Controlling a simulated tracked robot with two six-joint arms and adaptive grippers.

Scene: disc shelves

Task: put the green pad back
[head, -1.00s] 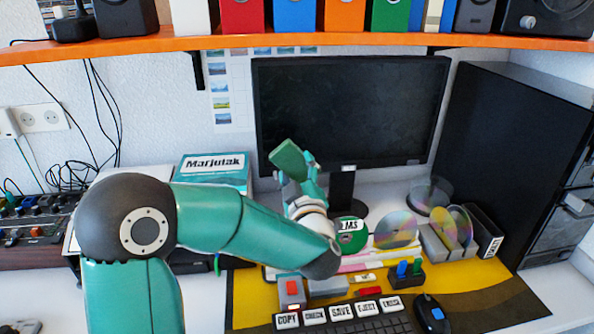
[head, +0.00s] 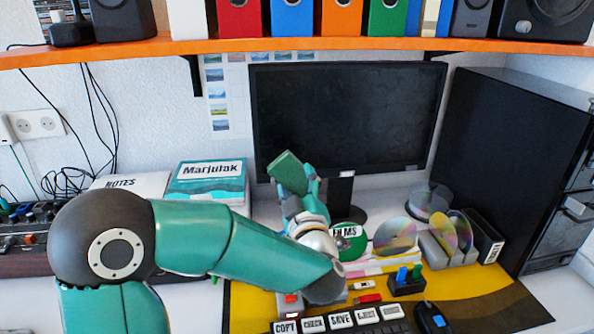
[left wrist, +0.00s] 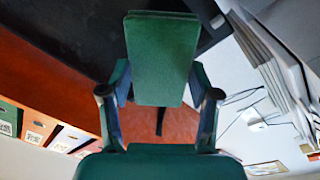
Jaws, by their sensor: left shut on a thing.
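The green pad (head: 287,171) is a flat green block. It is held up in front of the dark monitor in the head view and fills the top middle of the left wrist view (left wrist: 161,58). My left gripper (head: 298,186) is shut on the pad, with one finger on each side of it in the left wrist view (left wrist: 160,95). The pad is tilted and clear of the desk. My right gripper is not in view.
The monitor (head: 345,110) stands behind the pad. An orange shelf (head: 300,46) with binders runs above. Discs in a rack (head: 445,240), a pen holder (head: 407,281), a keyboard (head: 350,322) and a mouse (head: 434,318) are at right. A Marjutak box (head: 207,181) lies left.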

